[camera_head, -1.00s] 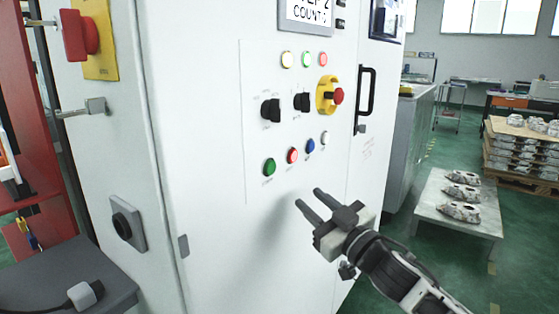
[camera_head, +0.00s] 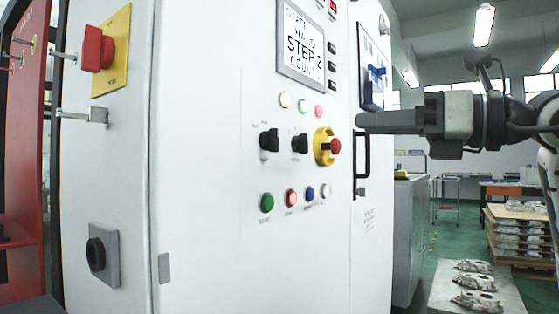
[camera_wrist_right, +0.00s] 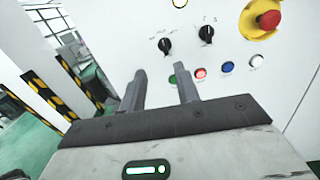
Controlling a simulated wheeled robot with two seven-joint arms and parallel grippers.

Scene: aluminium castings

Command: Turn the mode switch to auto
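Two black rotary switches sit side by side on the white cabinet panel, a left one (camera_head: 269,140) and a right one (camera_head: 300,143). Their labels are too small to read, so I cannot tell which is the mode switch. Both also show in the right wrist view, the left one (camera_wrist_right: 165,46) and the right one (camera_wrist_right: 207,34). My right gripper (camera_head: 366,122) is to the right of the switches, seen side-on with its fingers overlapping. In the right wrist view its fingers (camera_wrist_right: 162,88) are apart and empty, below the switches. My left gripper is not in view.
A red emergency button on a yellow collar (camera_head: 325,146) is right of the switches. Green (camera_head: 267,203), red, blue and white buttons lie below; lamps (camera_head: 285,100) and a screen (camera_head: 303,42) are above. A black door handle (camera_head: 362,165) is near the gripper.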

